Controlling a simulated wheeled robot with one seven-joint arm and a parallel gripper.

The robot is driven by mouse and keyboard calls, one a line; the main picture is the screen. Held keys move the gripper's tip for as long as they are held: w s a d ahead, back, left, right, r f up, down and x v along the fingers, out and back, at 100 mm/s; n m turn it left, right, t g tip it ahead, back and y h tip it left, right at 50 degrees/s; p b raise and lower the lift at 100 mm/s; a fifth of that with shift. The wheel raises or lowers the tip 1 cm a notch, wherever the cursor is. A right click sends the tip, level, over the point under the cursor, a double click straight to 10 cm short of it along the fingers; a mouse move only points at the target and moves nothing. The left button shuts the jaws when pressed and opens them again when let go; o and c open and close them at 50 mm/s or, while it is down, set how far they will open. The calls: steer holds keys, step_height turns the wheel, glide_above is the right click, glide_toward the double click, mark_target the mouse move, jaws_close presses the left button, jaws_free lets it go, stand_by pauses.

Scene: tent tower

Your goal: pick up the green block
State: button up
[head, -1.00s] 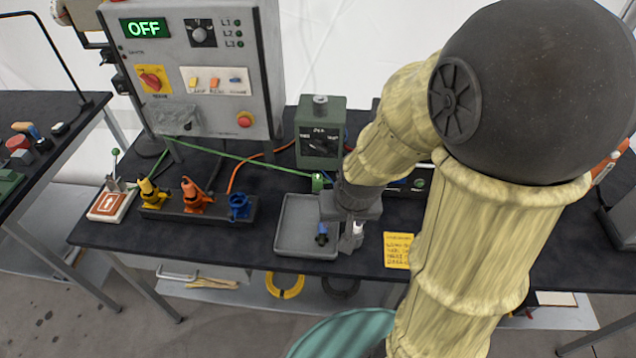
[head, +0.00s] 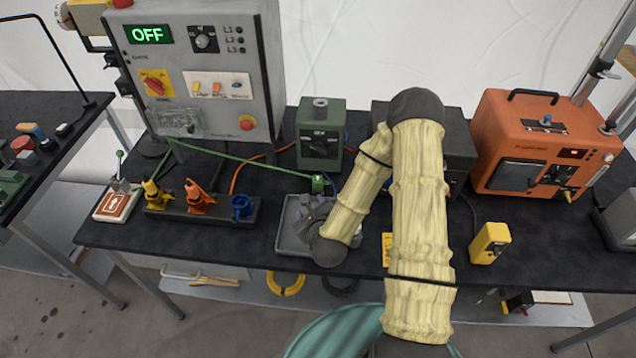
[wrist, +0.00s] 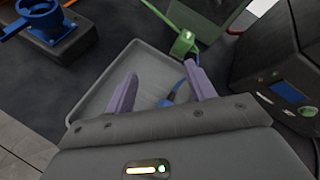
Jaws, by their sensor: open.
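The green block (head: 318,183) is a small bright green piece at the back right corner of the grey tray, with a green cable running to it from the left. It also shows in the wrist view (wrist: 184,43), beyond my right fingertip. My gripper (head: 314,207) is over the tray and points toward the back. In the wrist view my gripper (wrist: 160,80) has its two purple-grey fingers wide apart. The block is ahead of the fingers, not between them. My wrist hides part of the tray in the head view.
The grey tray (wrist: 93,85) lies below the fingers, with a small blue item (wrist: 174,96) in it. A dark green box (head: 320,150) stands behind the block. A dark device (wrist: 290,90) is close on the right. A blue clamp (head: 242,206) stands left.

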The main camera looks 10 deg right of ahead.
steer(key=m+h, duration=0.1)
steer(key=m, duration=0.2)
steer(key=d+m+h, duration=0.1)
steer(key=m, duration=0.2)
steer(key=s+d+m+t+h, duration=0.1)
steer(key=m, duration=0.1)
steer(key=shift+d+m, duration=0.25)
steer(key=shift+m, duration=0.15)
steer(key=shift+w+f, duration=0.1)
steer(key=shift+w+f+b, duration=0.25)
steer(key=shift+b, duration=0.7)
steer(key=b, duration=0.1)
steer(key=w+b, duration=0.1)
steer(key=b, duration=0.1)
steer(key=shift+d+f, duration=0.15)
steer(key=shift+f, duration=0.05)
steer(key=b, duration=0.3)
steer(key=shift+w+f+b, duration=0.15)
steer(key=shift+w+b, duration=0.15)
steer(key=shift+b, duration=0.1)
